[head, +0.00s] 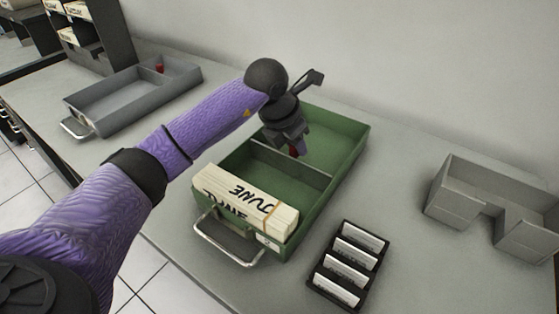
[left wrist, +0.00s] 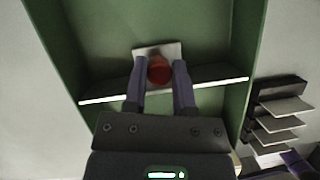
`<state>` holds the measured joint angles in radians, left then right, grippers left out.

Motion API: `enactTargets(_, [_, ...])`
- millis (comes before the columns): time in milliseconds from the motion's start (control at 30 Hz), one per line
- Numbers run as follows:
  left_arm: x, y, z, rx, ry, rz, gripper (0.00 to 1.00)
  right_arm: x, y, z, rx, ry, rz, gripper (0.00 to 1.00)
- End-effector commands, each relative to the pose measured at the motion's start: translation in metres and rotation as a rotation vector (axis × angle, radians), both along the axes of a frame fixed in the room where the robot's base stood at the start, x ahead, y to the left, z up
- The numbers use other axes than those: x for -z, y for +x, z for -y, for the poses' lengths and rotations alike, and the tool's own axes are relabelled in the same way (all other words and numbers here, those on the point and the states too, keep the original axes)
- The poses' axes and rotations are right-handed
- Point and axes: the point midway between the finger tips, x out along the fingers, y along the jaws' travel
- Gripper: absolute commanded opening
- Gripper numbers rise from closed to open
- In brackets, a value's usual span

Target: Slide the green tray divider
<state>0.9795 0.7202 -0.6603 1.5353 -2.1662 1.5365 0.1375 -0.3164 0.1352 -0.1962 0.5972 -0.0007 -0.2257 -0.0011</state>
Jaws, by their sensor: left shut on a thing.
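The green tray (head: 352,137) stands on the grey table, with a bundle of cards marked JUNE (head: 247,199) at its handle end. The divider (head: 317,172) crosses the tray's width behind the cards. In the left wrist view the divider (left wrist: 218,82) is a dark panel with a pale top edge, and a round red knob (left wrist: 159,70) sits at its middle. My left gripper (head: 297,149) reaches down into the tray, and its fingers (left wrist: 159,78) are shut on the red knob. The fingers hide part of the divider. My right gripper is not in view.
A grey tray (head: 117,105) with a red knob lies at the back left. A black rack of white cards (head: 349,262) is right of the green tray's front. A grey open box (head: 462,207) stands at far right. The wall rises close behind the table.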

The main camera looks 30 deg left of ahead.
Motion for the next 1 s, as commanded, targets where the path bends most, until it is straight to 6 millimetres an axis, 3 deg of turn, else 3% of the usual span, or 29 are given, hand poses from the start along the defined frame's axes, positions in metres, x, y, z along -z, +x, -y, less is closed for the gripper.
enactTargets(333, [0.000, 0.003, 0.001, 0.003, 0.001, -0.003, 0.00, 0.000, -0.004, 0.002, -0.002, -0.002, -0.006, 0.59])
enactTargets(367, [0.000, 0.003, 0.001, 0.003, 0.001, -0.003, 0.38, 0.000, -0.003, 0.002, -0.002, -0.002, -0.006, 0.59])
enactTargets(500, [0.000, 0.003, 0.001, 0.002, 0.001, -0.003, 0.67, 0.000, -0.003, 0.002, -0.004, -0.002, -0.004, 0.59])
enactTargets(800, [-0.002, 0.003, 0.000, 0.001, 0.001, -0.002, 0.69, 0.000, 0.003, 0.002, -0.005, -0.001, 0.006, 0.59])
enactTargets(867, [-0.011, 0.000, -0.001, 0.001, 0.002, 0.001, 0.69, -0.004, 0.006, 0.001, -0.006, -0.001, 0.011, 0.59])
enactTargets(1000, [-0.046, -0.012, -0.006, 0.002, 0.003, 0.004, 0.69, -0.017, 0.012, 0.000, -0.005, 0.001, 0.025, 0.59])
